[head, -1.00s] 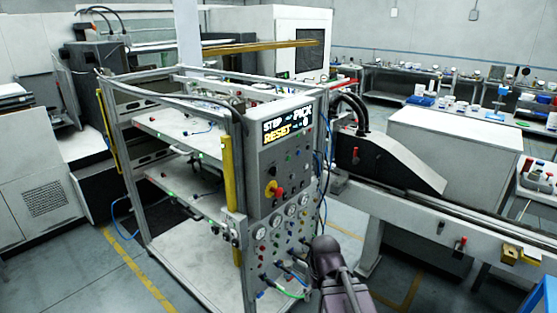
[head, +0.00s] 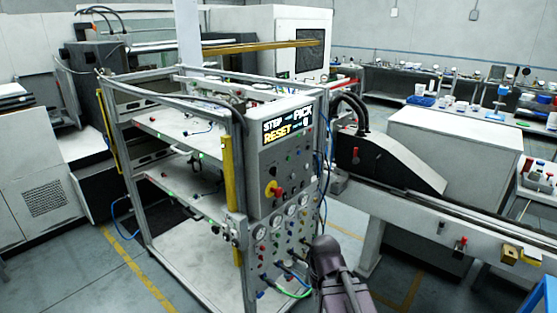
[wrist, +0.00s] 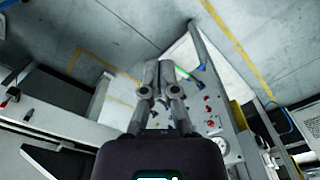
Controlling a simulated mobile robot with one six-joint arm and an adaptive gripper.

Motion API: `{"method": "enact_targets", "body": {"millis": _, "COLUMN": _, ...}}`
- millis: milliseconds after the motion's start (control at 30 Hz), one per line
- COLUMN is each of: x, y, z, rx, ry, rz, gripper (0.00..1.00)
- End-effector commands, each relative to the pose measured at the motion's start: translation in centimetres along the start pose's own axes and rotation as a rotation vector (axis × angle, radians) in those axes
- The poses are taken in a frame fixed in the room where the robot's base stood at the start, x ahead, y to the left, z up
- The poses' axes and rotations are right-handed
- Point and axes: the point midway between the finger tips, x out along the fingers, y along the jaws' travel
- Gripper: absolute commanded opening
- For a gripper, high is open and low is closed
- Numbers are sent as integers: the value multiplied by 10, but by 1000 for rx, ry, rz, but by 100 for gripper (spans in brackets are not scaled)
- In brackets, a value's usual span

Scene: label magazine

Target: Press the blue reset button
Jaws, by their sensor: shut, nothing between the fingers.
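The control panel (head: 268,166) stands upright on the near right corner of a metal frame. Its display (head: 287,124) reads "STEP PICK" and "RESET 0". A yellow and red knob (head: 273,188) sits below the display. Small coloured buttons and gauges cover the panel; I cannot tell which one is the blue reset button. My gripper (wrist: 158,74) is shut and empty in the wrist view, with the lower panel's red buttons (wrist: 208,105) to its right, apart from it. In the head view my arm covers the panel's lower right, and its fingertips cannot be made out.
Hoses and a green cable (head: 291,291) hang at the panel's foot. The frame's shelves (head: 175,135) lie left of the panel. A white rail machine (head: 440,225) stands to the right. Yellow floor lines (head: 130,255) cross open floor at the left.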

Motion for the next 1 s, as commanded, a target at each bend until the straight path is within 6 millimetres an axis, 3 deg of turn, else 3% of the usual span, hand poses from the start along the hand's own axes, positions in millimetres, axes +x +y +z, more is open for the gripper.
{"method": "enact_targets", "body": {"millis": 667, "x": 0, "y": 0, "z": -1, "rx": 1, "ry": 3, "rz": 2, "gripper": 0}}
{"method": "enact_targets", "body": {"millis": 867, "x": -2, "y": 7, "z": -15, "rx": 8, "ry": 47, "rz": 27, "gripper": 0}}
{"method": "enact_targets", "body": {"millis": 1000, "x": -5, "y": 18, "z": -39, "rx": 17, "ry": 122, "rz": 72, "gripper": 0}}
